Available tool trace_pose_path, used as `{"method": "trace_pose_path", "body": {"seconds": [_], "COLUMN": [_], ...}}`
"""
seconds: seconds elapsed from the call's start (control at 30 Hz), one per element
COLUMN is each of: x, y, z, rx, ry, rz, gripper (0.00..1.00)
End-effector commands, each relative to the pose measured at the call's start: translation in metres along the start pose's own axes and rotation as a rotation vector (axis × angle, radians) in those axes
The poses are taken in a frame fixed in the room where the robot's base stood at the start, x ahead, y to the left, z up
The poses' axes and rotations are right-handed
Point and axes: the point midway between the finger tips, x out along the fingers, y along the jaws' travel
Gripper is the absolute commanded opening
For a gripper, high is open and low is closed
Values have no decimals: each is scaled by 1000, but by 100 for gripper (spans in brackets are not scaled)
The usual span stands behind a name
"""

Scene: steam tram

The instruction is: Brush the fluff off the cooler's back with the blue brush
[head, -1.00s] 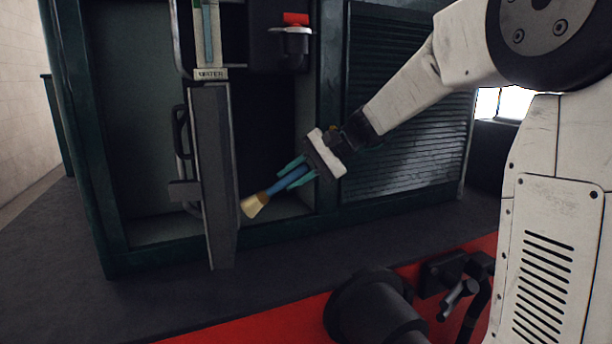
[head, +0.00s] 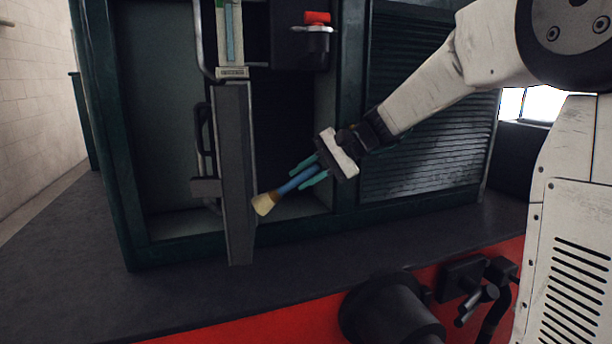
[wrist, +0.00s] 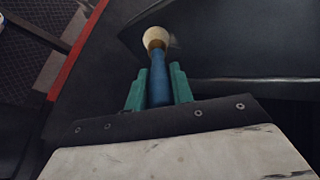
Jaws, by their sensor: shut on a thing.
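My gripper (head: 306,177) has its teal fingers closed around the blue handle of the brush (head: 297,182). The brush slants down-left, its pale bristles beside the right edge of an upright dark grey panel (head: 237,170), seen nearly edge-on. This panel seems to be the cooler; I cannot tell whether the bristles touch it. In the wrist view, the brush (wrist: 159,86) points away between the fingers (wrist: 160,90), with a dark surface (wrist: 225,40) beyond. A faint pale smudge beside the bristles may be fluff, but it is too blurred to tell. The cooler's back is not clearly visible.
A dark green cabinet frame (head: 107,150) surrounds the open bay. A water gauge (head: 230,35) and a red-topped fitting (head: 317,18) are above. A louvred panel (head: 420,155) stands right. Black fittings (head: 390,315) stand on the red edge in front.

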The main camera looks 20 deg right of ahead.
Motion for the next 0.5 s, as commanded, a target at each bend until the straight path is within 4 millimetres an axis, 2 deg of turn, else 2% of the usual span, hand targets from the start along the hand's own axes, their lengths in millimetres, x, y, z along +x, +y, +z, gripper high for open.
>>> {"method": "trace_pose_path", "body": {"seconds": [0.37,0.5], "x": [5,6], "y": [-3,-6], "z": [1,-7], "rx": [-1,0], "ry": [0,0], "rz": [0,0], "gripper": [0,0]}}
